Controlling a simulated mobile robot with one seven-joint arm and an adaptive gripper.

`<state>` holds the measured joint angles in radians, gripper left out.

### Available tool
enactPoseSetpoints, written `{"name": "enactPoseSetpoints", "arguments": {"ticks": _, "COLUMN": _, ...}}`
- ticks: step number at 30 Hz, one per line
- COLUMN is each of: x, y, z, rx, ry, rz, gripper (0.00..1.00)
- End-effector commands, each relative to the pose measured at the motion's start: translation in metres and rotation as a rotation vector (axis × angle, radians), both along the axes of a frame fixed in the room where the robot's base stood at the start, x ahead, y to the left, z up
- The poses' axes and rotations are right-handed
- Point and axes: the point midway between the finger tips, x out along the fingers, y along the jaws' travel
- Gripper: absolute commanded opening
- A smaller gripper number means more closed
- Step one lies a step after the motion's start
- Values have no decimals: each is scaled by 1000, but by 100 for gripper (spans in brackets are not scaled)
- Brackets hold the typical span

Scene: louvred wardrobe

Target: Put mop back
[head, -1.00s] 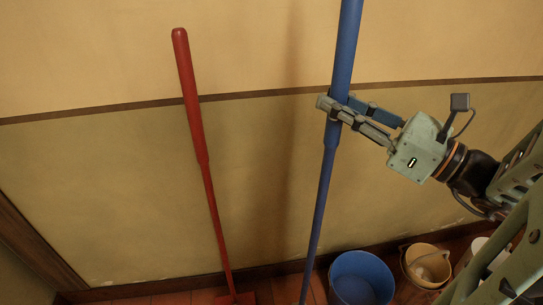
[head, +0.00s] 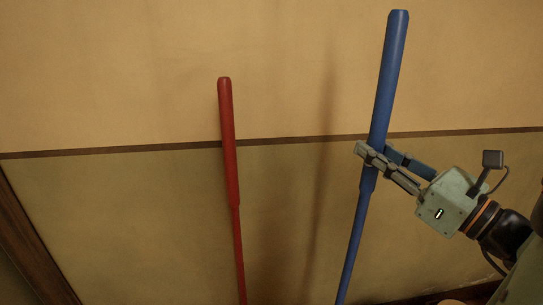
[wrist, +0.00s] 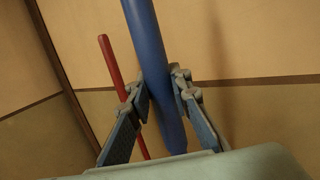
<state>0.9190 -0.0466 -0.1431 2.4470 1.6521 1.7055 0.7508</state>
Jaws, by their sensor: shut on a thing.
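The blue mop handle (head: 387,75) stands nearly upright in front of the wall, leaning slightly to the right at its top. My gripper (head: 378,158) is shut on its thick upper grip, near the lower end of that grip. In the wrist view the blue handle (wrist: 150,50) passes between the two fingers. The mop's lower end is out of view. A red-handled tool (head: 228,130) stands to the left, apart from the blue handle and my gripper. It also shows at the left in the wrist view (wrist: 112,65). Its lower end is out of view.
The yellow wall (head: 280,70) with a dark trim strip runs behind both handles. A dark wooden post (head: 25,240) stands at the lower left. The wall between the handles is clear. The floor is out of view.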

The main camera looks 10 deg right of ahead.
Motion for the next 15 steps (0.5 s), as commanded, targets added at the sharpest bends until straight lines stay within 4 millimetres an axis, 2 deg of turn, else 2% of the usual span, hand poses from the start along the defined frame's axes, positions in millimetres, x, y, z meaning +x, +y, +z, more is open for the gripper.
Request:
{"name": "enactPoseSetpoints", "arguments": {"ticks": 11, "x": 72, "y": 1, "z": -34, "rx": 2, "ry": -1, "rz": 6, "gripper": 0}}
{"name": "enactPoseSetpoints", "arguments": {"ticks": 15, "x": 92, "y": 0, "z": -57, "rx": 3, "ry": 0, "rz": 3, "gripper": 0}}
